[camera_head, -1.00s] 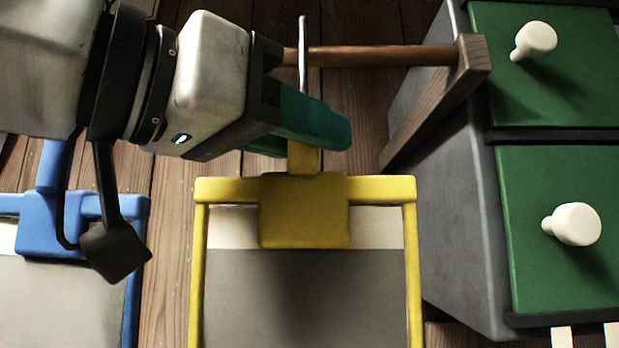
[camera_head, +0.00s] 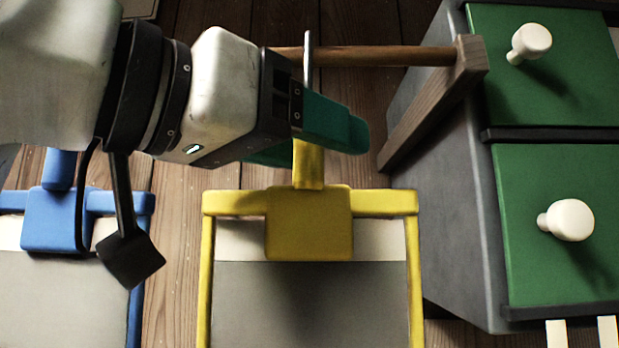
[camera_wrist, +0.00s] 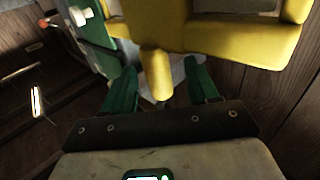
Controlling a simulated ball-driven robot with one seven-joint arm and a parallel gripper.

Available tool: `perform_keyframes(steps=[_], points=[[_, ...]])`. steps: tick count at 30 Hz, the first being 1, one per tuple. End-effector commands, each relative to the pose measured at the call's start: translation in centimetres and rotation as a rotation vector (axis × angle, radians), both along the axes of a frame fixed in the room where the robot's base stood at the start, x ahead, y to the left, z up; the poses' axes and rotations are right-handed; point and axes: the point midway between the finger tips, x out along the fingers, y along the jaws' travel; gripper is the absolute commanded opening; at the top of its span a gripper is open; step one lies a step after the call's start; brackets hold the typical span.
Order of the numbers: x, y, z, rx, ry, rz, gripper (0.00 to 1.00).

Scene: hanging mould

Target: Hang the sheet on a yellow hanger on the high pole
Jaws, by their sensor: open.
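A yellow hanger (camera_head: 309,235) holds a grey sheet (camera_head: 310,305) with a pale top band, low in the middle of the head view. Its yellow stem (camera_head: 307,165) rises to a metal hook (camera_head: 308,62) that crosses in front of the brown wooden pole (camera_head: 385,56); whether the hook bears on the pole I cannot tell. My gripper (camera_head: 310,140) is at the stem. In the wrist view the yellow stem (camera_wrist: 155,75) stands between my two green fingers (camera_wrist: 161,85), with gaps on both sides. The gripper is open. The pole's left part is hidden behind my arm.
A grey cabinet (camera_head: 438,215) with green drawers (camera_head: 570,235) and white knobs (camera_head: 567,220) stands at the right. A wooden bracket (camera_head: 432,105) carries the pole's right end. A blue hanger (camera_head: 55,222) with a pale sheet is at the left, partly behind my arm.

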Motion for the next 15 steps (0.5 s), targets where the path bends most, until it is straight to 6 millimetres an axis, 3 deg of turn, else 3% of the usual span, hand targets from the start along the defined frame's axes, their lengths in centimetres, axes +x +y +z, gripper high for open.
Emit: perform_keyframes(steps=[8,15], points=[[-0.3,0.4,0.0,-0.001,0.001,0.000,0.59],[-3.0,3.3,0.1,-0.001,0.000,0.003,0.59]])
